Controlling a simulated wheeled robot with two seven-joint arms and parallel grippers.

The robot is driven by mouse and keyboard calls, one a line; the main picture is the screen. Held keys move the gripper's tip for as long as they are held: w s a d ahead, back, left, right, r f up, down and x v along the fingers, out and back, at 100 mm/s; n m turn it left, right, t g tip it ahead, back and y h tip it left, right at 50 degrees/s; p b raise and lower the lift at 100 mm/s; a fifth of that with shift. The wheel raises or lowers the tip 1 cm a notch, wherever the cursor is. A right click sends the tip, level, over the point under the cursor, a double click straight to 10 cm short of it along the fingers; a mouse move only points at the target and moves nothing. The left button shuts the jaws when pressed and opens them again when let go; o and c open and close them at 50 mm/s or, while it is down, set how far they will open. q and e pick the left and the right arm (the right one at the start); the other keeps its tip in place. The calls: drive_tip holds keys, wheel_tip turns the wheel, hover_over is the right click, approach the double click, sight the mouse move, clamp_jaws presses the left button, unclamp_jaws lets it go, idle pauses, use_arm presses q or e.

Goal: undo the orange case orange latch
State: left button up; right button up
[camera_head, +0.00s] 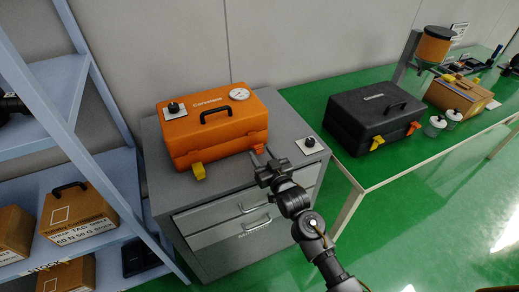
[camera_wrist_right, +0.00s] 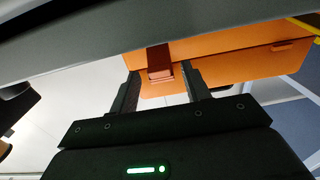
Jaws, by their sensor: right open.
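The orange case (camera_head: 213,122) lies closed on a grey cabinet, its handle on top. Its orange latch (camera_head: 259,149) is at the right of the front face, and a yellow latch (camera_head: 199,171) is at the left. My right gripper (camera_head: 263,156) is open right in front of the orange latch. In the right wrist view the orange latch (camera_wrist_right: 159,63) shows between the two fingers of the right gripper (camera_wrist_right: 163,82), with gaps at both sides. I cannot tell how far the fingertips reach past it. My left gripper is not in view.
The grey cabinet top (camera_head: 290,127) also carries a switch plate (camera_head: 309,146) right of the gripper. A black case (camera_head: 372,117) stands on the green table at right. A blue shelf (camera_head: 105,215) with boxes is at left. The floor in front is clear.

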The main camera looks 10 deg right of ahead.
drive_tip(key=shift+x, duration=0.95)
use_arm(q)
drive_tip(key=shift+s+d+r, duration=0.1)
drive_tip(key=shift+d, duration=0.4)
use_arm(e)
drive_tip(key=shift+w, duration=0.25)
drive_tip(key=c, duration=0.8)
drive_tip(key=shift+f+t+b, duration=0.4)
drive_tip(key=shift+f+b, duration=0.1)
drive_tip(key=shift+b, duration=0.7)
drive_tip(key=shift+c, duration=0.3)
drive_tip(key=shift+s+t+y+b, duration=0.1)
drive_tip(key=shift+t+y+b, duration=0.2)
drive_tip(key=shift+b, duration=0.2)
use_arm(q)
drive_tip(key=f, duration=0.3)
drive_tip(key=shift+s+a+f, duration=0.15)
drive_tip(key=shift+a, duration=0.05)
use_arm(e)
drive_tip(key=shift+r, duration=0.2)
drive_tip(key=o, duration=0.9)
drive_tip(key=shift+c, duration=0.2)
